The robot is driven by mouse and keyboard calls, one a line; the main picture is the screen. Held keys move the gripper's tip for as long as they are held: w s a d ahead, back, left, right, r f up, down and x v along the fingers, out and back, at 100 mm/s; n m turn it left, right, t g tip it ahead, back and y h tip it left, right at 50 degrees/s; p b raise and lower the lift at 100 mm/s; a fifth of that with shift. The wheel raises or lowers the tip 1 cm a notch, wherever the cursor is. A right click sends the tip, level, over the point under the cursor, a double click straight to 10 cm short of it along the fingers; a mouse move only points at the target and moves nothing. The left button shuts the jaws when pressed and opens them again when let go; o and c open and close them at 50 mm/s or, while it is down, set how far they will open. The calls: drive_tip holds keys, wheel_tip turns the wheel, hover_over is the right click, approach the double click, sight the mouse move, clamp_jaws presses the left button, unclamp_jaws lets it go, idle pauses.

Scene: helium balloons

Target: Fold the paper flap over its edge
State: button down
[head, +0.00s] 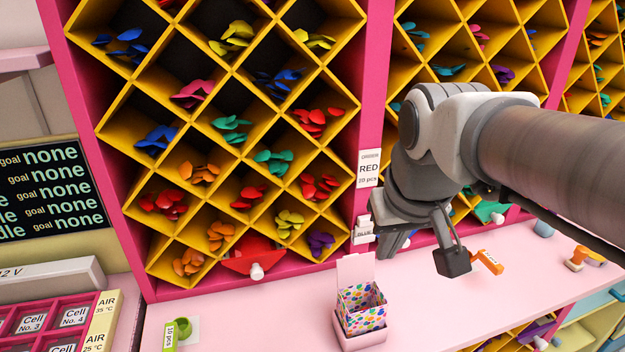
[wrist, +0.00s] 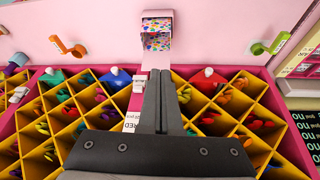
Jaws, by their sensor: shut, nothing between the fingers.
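A small open paper box (head: 362,310) with a colourful petal pattern sits in a pink holder (head: 362,341) on the pink counter. Its plain pale flap (head: 355,268) stands up from the back edge of the box. In the wrist view the box (wrist: 157,36) is beyond my fingertips, and a pale strip that looks like the flap (wrist: 155,61) lies between them. My gripper (head: 388,245) is above the counter, to the right of the flap and apart from it in the head view. Its two fingers (wrist: 160,75) are together and empty in the wrist view.
A yellow diamond-celled rack (head: 230,140) of coloured balloons stands behind the counter. A red funnel-like piece (head: 250,256) with a white knob is at its foot.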

drive_tip(key=g+b, duration=0.2)
hover_over(353, 266)
drive_tip(key=s, duration=0.5)
drive_tip(key=x, duration=0.2)
drive_tip(key=w+f+n+g+b, duration=0.1)
drive_tip(key=w+f, duration=0.3)
drive_tip(key=w, duration=0.2)
drive_tip(key=w+f+n+b, duration=0.1)
drive_tip(key=w+f, duration=0.3)
drive_tip(key=w, duration=0.2)
wheel_tip(353, 266, down, 9)
drive_tip(key=s, duration=0.2)
drive_tip(key=shift+s, duration=0.25)
drive_tip(key=shift+a+y+b, duration=0.1)
drive_tip(key=shift+y+b, duration=0.2)
drive_tip(key=shift+b, duration=0.2)
drive_tip(key=shift+s+r, duration=0.1)
drive_tip(key=shift+s, duration=0.05)
